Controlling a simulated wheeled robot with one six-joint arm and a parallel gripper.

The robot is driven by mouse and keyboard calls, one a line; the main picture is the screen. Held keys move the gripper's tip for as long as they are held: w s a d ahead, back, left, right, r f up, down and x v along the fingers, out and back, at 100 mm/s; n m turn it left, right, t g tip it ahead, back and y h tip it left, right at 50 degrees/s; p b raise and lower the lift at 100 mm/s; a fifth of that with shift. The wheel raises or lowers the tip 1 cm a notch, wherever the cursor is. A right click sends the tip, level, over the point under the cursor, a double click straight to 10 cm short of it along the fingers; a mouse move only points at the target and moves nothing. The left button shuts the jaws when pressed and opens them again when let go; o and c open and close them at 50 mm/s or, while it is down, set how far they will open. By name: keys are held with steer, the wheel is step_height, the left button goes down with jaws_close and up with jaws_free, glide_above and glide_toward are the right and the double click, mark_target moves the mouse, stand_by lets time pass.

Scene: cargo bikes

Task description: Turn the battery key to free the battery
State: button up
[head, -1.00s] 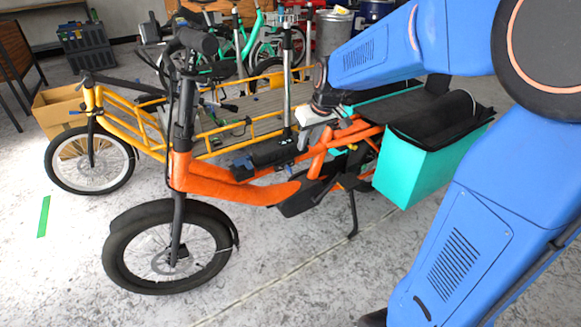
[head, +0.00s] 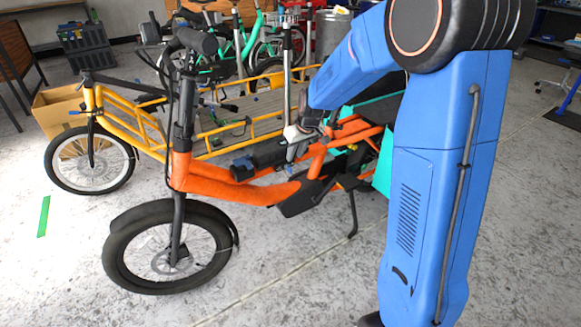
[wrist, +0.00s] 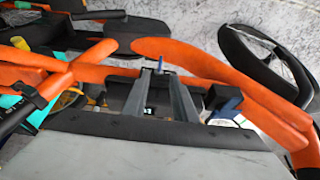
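The orange cargo bike (head: 240,190) stands in the middle of the head view. A dark battery (head: 262,155) lies along its frame, in front of the seat tube. My gripper (head: 292,156) hangs over the frame at the battery's rear end. In the wrist view, my gripper (wrist: 157,73) shows two grey fingers with a gap between them, reaching toward the orange frame. A small blue piece (wrist: 160,64), perhaps the key, shows just past the fingertips. I cannot tell whether they touch it.
A yellow cargo bike (head: 140,122) stands close behind the orange one. A teal box (head: 384,165) is at the rear, partly behind my arm. A cardboard box (head: 58,110) is at the left. The floor in front of the bike is clear.

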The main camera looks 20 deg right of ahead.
mark_target(290, 168)
steer(key=x, duration=0.9)
steer(key=shift+r, duration=0.1)
steer(key=shift+c, duration=0.3)
jaws_close()
